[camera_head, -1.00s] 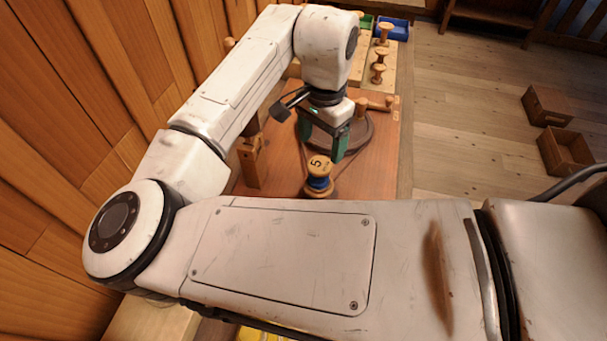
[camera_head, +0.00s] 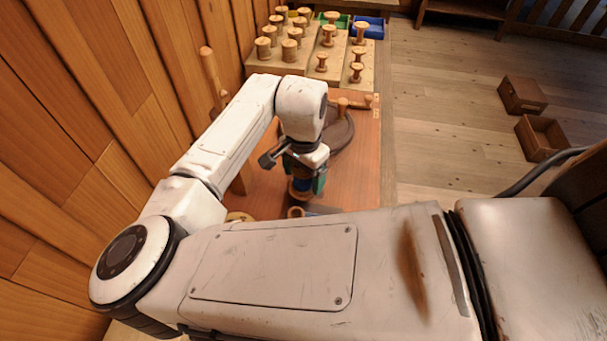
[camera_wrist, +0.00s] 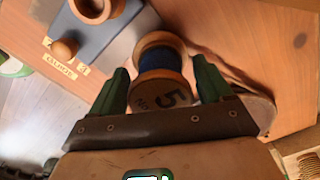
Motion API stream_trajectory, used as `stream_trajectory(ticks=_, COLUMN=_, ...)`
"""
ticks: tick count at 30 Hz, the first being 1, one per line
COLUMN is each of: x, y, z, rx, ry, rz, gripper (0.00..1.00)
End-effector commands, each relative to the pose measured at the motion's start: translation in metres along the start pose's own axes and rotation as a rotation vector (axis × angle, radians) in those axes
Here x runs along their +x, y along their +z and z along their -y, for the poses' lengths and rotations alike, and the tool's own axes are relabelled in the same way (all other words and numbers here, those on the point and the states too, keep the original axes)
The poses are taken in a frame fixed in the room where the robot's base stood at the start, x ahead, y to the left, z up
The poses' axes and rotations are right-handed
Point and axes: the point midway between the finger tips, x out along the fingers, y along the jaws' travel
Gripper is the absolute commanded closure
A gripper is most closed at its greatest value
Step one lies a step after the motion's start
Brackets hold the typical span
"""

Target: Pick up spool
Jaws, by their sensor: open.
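The spool is a turned wooden one wound with dark blue thread, with a "5" on its end. In the wrist view the spool (camera_wrist: 160,68) stands between the two green fingers of my gripper (camera_wrist: 160,88). The fingers are spread, with a gap on each side of it. In the head view my gripper (camera_head: 306,180) is down at the bench, and the spool (camera_head: 299,190) is mostly hidden behind it. I cannot tell whether either finger touches the spool.
A grey-blue block (camera_wrist: 100,30) with a wooden ring and knob lies beside the spool. A round dark base (camera_head: 338,135) lies behind my gripper. Several wooden spools (camera_head: 290,50) stand on boards at the back, near a green and a blue bin (camera_head: 368,27). Bench space (camera_head: 362,165) to the right is clear.

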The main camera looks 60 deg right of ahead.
Motion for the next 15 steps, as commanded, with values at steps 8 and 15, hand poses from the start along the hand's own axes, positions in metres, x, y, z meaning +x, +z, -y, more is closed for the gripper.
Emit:
stream_trajectory(ticks=8, x=-0.0003, y=-0.0001, z=0.0, rx=0.0, ry=0.0, rz=0.0, gripper=0.36)
stream_trajectory(ticks=15, x=-0.0005, y=-0.0001, z=0.0001, rx=-0.001, ry=0.0, rz=0.0, gripper=0.59)
